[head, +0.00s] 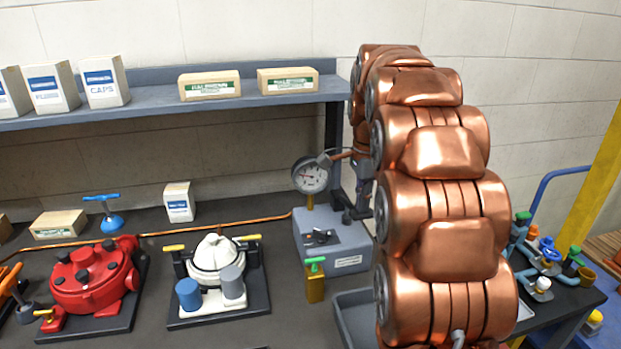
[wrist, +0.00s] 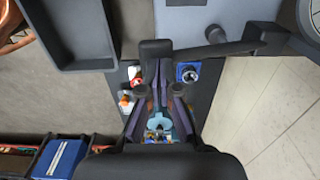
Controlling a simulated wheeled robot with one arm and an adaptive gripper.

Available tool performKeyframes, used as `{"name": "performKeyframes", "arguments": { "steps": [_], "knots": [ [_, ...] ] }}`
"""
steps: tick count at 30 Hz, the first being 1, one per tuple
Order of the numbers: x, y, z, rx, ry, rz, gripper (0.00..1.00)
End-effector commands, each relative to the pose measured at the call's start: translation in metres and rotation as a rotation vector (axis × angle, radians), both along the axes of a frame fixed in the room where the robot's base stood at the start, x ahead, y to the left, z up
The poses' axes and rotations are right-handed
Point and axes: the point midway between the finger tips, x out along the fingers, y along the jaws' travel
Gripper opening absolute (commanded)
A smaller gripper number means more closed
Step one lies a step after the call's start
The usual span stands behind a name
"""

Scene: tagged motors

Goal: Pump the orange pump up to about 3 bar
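My gripper (wrist: 158,95) hangs downward beside the grey gauge box (head: 333,240) in the head view, partly hidden by my copper-coloured arm. In the wrist view its two fingers stand apart, with a light blue ring-shaped piece (wrist: 162,123) showing between them; I see nothing held. A dark bar (wrist: 225,48) runs just past the fingertips; I cannot tell if they touch it. The round white gauge (head: 310,175) stands on the grey box; its reading is too small to tell. An orange part (head: 9,282) at the left edge may be the pump, mostly cut off.
A red pump-like unit (head: 95,280) and a white unit with blue and grey cylinders (head: 217,259) stand on the bench. An orange pipe (head: 215,226) runs behind them. A grey tray (wrist: 77,62) lies near my gripper. A shelf (head: 165,101) with boxes hangs above. Small valves stand at right.

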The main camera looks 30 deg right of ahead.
Motion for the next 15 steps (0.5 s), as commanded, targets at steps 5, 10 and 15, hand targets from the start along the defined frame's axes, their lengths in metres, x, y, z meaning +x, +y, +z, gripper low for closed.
{"name": "performKeyframes", "arguments": {
  "steps": [5, 10, 15],
  "knots": [
    [0.0, 0.0, -0.008, 0.0, 0.001, 0.0, 0.0],
    [0.0, 0.0, -0.014, 0.001, 0.002, 0.0, 0.0],
    [0.0, 0.0, -0.021, 0.001, 0.002, 0.0, 0.0]
  ]
}}
